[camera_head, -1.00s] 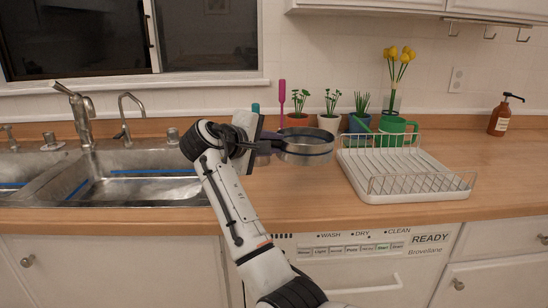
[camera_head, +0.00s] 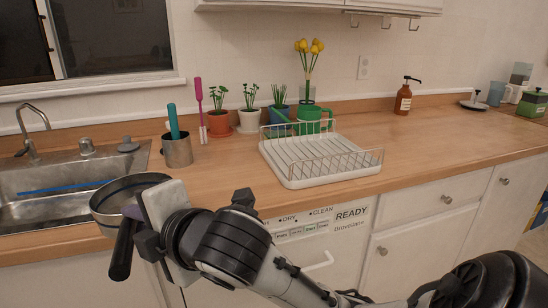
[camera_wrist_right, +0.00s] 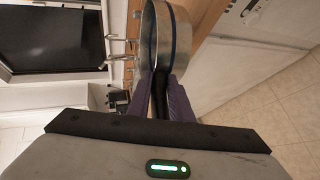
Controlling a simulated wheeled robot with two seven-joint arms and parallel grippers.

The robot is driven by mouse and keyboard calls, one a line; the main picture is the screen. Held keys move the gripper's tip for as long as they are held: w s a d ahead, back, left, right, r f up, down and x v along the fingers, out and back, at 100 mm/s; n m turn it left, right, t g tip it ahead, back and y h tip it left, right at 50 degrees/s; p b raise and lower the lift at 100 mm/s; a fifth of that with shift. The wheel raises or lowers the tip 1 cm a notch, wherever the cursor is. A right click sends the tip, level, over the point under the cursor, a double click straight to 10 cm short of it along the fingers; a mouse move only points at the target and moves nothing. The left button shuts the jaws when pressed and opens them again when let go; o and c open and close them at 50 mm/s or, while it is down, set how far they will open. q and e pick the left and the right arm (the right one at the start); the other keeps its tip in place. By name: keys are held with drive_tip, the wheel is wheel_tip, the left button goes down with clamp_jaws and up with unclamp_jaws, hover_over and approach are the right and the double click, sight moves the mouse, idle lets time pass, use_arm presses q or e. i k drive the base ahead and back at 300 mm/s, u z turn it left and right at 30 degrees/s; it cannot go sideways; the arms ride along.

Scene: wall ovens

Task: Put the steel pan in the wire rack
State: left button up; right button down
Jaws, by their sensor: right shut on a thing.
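The steel pan (camera_head: 108,202) is round and shallow, with a black handle (camera_head: 122,252). It is held up at the left of the head view, in front of the counter edge by the sink. My right gripper (camera_head: 136,212) is shut on the pan's handle. In the right wrist view the handle sits between the purple fingers (camera_wrist_right: 161,97), with the steel pan (camera_wrist_right: 165,40) beyond, seen edge-on. The white wire rack (camera_head: 318,158) stands empty on the counter, right of the pan and well apart from it. My left gripper is not in view.
A steel cup (camera_head: 178,151) with utensils, potted plants (camera_head: 249,121) and a green watering can (camera_head: 310,118) stand behind and left of the rack. The sink (camera_head: 60,185) is at left. A soap bottle (camera_head: 403,100) is at the back. Counter right of the rack is clear.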

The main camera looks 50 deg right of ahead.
sight(285, 161)
drive_tip(key=u, duration=0.45)
drive_tip(key=k, duration=0.55)
drive_tip(key=u, duration=0.2)
drive_tip(key=i, duration=1.2)
drive_tip(key=z, duration=1.55)
drive_tip(key=i, duration=0.45)
drive_tip(key=z, duration=0.4)
